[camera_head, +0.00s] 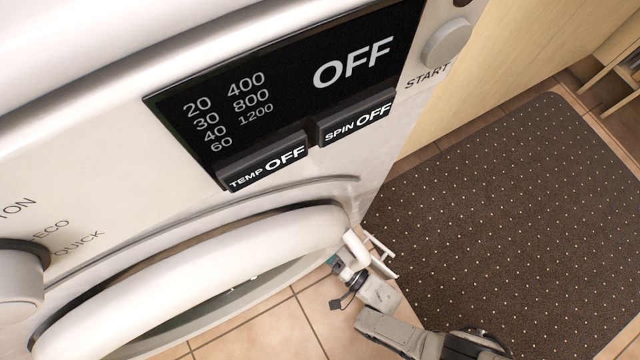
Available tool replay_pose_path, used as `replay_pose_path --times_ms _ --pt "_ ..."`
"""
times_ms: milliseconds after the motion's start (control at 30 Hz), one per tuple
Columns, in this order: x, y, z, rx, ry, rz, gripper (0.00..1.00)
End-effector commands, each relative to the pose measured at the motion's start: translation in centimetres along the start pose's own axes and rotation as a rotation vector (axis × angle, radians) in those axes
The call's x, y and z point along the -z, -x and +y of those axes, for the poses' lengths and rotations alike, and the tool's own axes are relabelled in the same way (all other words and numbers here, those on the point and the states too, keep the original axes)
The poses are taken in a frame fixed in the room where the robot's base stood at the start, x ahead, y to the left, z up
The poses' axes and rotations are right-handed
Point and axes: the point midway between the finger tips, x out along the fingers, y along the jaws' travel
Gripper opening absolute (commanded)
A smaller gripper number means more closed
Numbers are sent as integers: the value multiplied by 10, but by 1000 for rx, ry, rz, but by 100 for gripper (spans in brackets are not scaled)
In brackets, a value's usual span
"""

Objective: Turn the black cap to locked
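I cannot make out a black cap or a locked mark in the head view. My gripper (378,258) is small and partly hidden at the right edge of the round washer door (215,265). Thin pale bars show there beside a white curved piece, and I cannot tell if the fingers are open or shut. I see nothing clearly held. A small dark piece hangs beside my wrist, and I cannot tell if it is part of my arm. The lower front of the white washing machine (110,130) is hidden by the door.
A black display panel (285,75) reads OFF, with TEMP and SPIN buttons below. A START button (447,43) is at upper right and a white knob (20,285) at lower left. A dark dotted mat (510,220) lies clear on tan tiles beside a wooden cabinet (500,55).

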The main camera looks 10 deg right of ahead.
Motion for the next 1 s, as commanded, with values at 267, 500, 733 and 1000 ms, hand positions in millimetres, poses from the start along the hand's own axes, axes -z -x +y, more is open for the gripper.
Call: replay_pose_path --times_ms 267,500,733,1000 --pt "1 1 1 2 -11 2 0" --pt "1 1 1 1 -11 3 0" --pt "1 1 1 2 -10 2 37" --pt "0 0 0 3 -10 1 40"
